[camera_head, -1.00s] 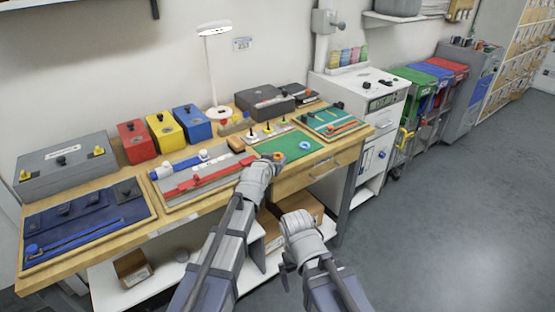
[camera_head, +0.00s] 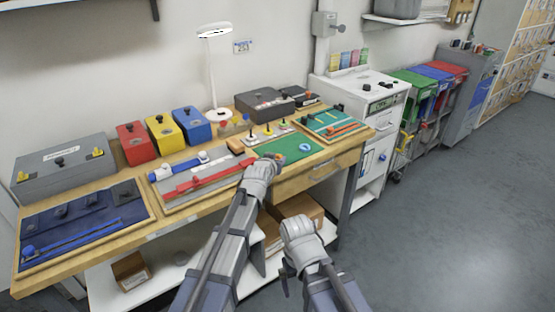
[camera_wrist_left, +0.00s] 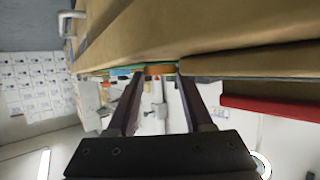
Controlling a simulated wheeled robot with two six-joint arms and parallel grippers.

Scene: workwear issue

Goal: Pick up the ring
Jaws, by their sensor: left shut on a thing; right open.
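My left gripper (camera_head: 274,160) is at the front edge of the green mat (camera_head: 290,154) on the bench. In the left wrist view the left gripper (camera_wrist_left: 159,70) has its fingers closed on a small orange-brown thing (camera_wrist_left: 158,70); only part of it shows, and I cannot tell its full shape. A blue ring-like piece (camera_head: 306,148) with a pale middle lies on the mat, to the right of this gripper and apart from it. My right gripper (camera_head: 286,279) hangs in front of the bench, low, open and empty.
A grey tray with a red bar (camera_head: 208,176) lies left of the mat, and a teal tray (camera_head: 333,122) to its right. Red, yellow and blue bins (camera_head: 191,124) stand behind. A lower shelf (camera_head: 183,272) holds boxes. The floor (camera_head: 460,210) at right is clear.

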